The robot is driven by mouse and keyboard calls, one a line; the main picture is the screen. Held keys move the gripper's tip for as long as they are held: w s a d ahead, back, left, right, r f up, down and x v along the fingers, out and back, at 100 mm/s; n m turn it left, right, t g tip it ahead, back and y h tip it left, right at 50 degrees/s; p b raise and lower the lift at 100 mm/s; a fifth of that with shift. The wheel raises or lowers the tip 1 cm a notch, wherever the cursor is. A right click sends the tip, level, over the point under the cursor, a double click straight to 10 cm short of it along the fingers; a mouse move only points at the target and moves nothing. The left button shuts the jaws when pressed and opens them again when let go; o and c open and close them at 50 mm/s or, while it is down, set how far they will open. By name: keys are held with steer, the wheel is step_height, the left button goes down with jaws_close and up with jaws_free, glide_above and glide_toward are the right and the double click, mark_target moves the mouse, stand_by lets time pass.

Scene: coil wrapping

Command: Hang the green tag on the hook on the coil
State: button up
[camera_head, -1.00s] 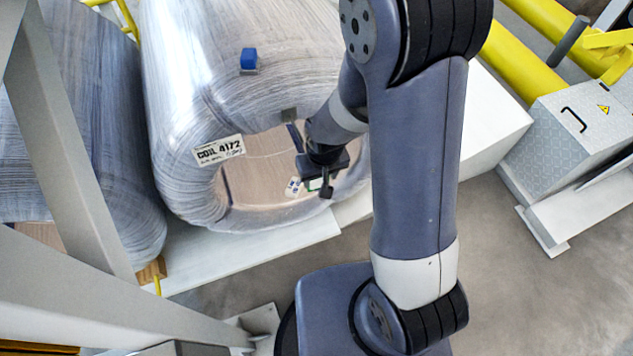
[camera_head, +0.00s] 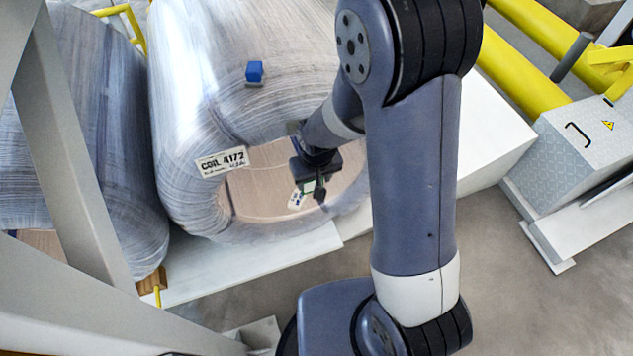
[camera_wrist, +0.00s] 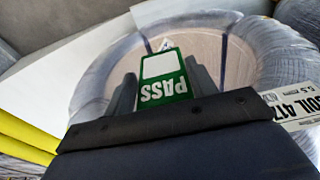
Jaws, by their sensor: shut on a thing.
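The green tag (camera_wrist: 163,82) is a flat card with a white panel and the word PASS. In the wrist view it sits between the two fingers of my gripper (camera_wrist: 163,92), which is shut on it. In the head view my gripper (camera_head: 309,187) is in front of the coil's open end, with the tag's pale face (camera_head: 297,199) just below it. The wrapped coil (camera_head: 195,110) lies on its side. A small grey piece (camera_head: 293,127) at the upper rim of its opening may be the hook; my arm partly hides it. I cannot see the tag touching it.
A white label reading COIL 4172 (camera_head: 222,161) is on the coil's face, and a blue block (camera_head: 254,72) is on top. Another wrapped coil (camera_head: 105,130) stands at left. A grey steel frame (camera_head: 75,150) crosses the left foreground. Yellow pipes (camera_head: 545,45) and a metal box (camera_head: 580,145) are at right.

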steer(key=shift+w+a+f+b, duration=0.1)
steer(key=shift+w+a+f, duration=0.15)
steer(key=shift+w, duration=0.65)
steer(key=shift+w+a+f+b, duration=0.1)
steer(key=shift+w+a+f, duration=0.15)
steer(key=shift+w, duration=0.7)
steer(key=shift+w+a+f+b, duration=0.1)
steer(key=shift+w+a+f, duration=0.15)
steer(key=shift+w, duration=0.65)
steer(key=shift+r, duration=0.1)
steer(key=o, duration=1)
steer(key=shift+o, duration=0.2)
step_height(320, 180, up, 11)
steer(key=s, duration=0.1)
steer(key=shift+s+d, duration=0.2)
steer(key=shift+s, duration=0.15)
steer(key=shift+f, duration=0.25)
